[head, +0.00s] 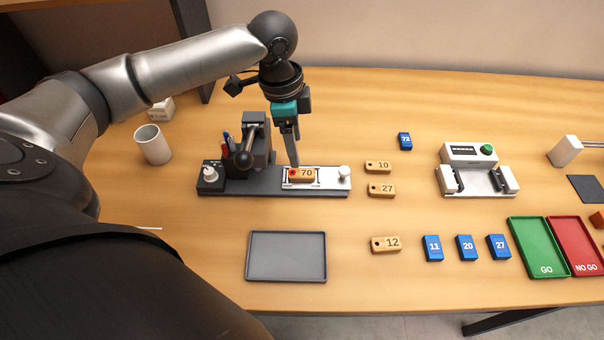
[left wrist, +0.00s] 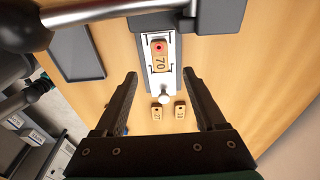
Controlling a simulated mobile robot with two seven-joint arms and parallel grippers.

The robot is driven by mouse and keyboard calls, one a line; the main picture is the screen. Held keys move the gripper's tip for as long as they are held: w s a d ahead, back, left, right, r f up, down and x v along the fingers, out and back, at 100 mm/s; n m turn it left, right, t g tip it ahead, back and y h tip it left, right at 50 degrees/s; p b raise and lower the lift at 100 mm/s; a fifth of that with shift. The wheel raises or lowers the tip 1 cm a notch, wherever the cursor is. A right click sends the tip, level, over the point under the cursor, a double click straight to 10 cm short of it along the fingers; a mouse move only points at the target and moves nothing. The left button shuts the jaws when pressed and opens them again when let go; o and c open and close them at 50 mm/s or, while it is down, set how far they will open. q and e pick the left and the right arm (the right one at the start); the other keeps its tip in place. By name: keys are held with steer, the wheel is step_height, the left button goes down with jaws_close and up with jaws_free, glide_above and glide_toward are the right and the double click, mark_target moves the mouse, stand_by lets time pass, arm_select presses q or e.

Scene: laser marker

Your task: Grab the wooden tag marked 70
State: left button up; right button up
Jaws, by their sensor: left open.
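The wooden tag marked 70 (head: 302,174) lies in the white holder on the bed of the dark laser marker (head: 240,185). It has a red dot at one end. It also shows in the left wrist view (left wrist: 159,60), upper middle, beyond the fingers. My left gripper (head: 295,163) points down just above and behind the tag in the head view. In the left wrist view its two fingers (left wrist: 160,75) stand wide apart with nothing between them gripped. Whether the fingertips touch the holder, I cannot tell. My right gripper is out of view.
Wooden tags 10 (head: 378,167), 27 (head: 382,190) and 12 (head: 386,244) lie to the right. A white knob (head: 344,172) stands at the bed's right end. An empty grey tray (head: 286,257) lies in front. A white cup (head: 153,145) stands left.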

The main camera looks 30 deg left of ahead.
mark_target(301, 173)
arm_select(q)
step_height(301, 173, down, 2)
steer(key=shift+d+f, duration=0.15)
steer(key=shift+f, duration=0.1)
steer(key=shift+w+f+b, duration=0.1)
steer(key=shift+f+b, duration=0.25)
steer(key=shift+f, duration=0.35)
steer(key=f, duration=0.2)
steer(key=f+b, duration=0.1)
steer(key=f, duration=0.1)
steer(key=shift+w+d+f, duration=0.1)
steer(key=shift+w+d, duration=0.05)
steer(key=shift+d, duration=0.2)
steer(key=c, duration=0.4)
jaws_close()
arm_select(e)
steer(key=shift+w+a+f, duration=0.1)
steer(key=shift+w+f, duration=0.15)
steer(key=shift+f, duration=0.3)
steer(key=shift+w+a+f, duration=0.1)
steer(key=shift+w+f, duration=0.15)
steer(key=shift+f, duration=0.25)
